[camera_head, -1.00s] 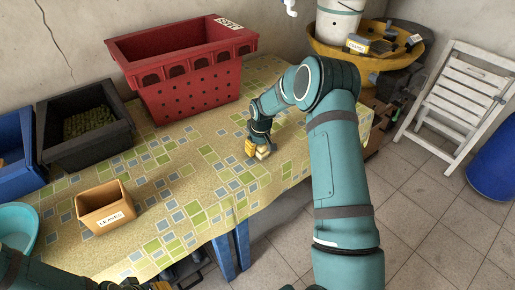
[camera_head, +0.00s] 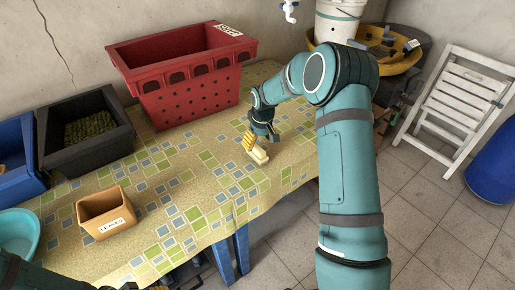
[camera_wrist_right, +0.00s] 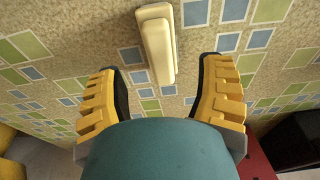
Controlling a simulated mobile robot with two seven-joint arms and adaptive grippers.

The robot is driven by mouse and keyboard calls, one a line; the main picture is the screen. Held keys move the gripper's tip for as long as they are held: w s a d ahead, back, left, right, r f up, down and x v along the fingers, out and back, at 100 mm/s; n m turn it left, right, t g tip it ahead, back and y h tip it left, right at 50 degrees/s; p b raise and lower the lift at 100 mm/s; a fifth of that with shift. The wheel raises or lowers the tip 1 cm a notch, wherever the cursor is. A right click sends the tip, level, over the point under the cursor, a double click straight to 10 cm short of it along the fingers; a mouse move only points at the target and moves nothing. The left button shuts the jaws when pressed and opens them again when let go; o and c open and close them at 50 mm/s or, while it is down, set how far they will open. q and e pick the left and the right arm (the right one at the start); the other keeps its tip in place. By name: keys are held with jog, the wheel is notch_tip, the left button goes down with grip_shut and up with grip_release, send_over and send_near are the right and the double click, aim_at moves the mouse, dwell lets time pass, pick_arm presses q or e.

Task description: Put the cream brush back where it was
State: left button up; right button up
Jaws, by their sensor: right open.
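The cream brush (camera_head: 258,156) lies on the patterned tablecloth near the table's right front part. In the right wrist view the brush (camera_wrist_right: 157,42) is a long cream block with a narrower raised part. My right gripper (camera_head: 260,144) is just above and beside it in the head view. In the right wrist view its two yellow fingers (camera_wrist_right: 159,66) are spread apart, with the near end of the brush between and beyond their tips. Nothing is held. Only a sliver of my left gripper (camera_head: 128,287) shows at the bottom edge; its fingers are cut off.
A red crate (camera_head: 190,95) stands at the back, a black crate (camera_head: 88,153) and a blue crate (camera_head: 22,178) at the left. A tan box labelled LEAVES (camera_head: 105,213) and a turquoise basin (camera_head: 20,232) are at the front left. Cloth around the brush is clear.

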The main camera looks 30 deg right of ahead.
aim_at(260, 150)
jog(key=r, duration=0.4)
jog(key=shift+s+r+p, duration=0.3)
jog(key=shift+s+r, duration=0.1)
